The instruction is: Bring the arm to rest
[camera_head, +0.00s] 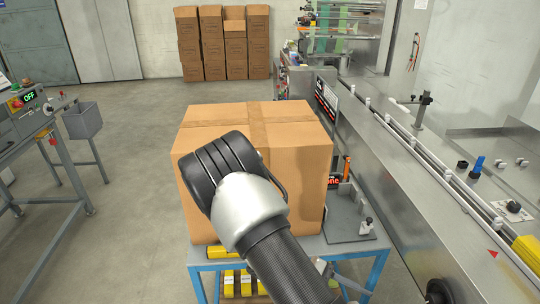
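My arm rises from the bottom of the head view, with a dark patterned link, a silver joint and a black ribbed end section. This part of the arm is in front of a closed, taped cardboard box (285,150) and hides part of its front. My gripper's fingers do not show, so its opening is hidden. Whether the arm touches the box cannot be told.
The box stands on a blue-framed table (207,268) with yellow items (235,283) below. A long metal conveyor machine (400,185) runs close along the right. Stacked cartons (222,45) stand at the back wall. Grey floor (140,130) is open to the left, before a machine bench (40,125).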

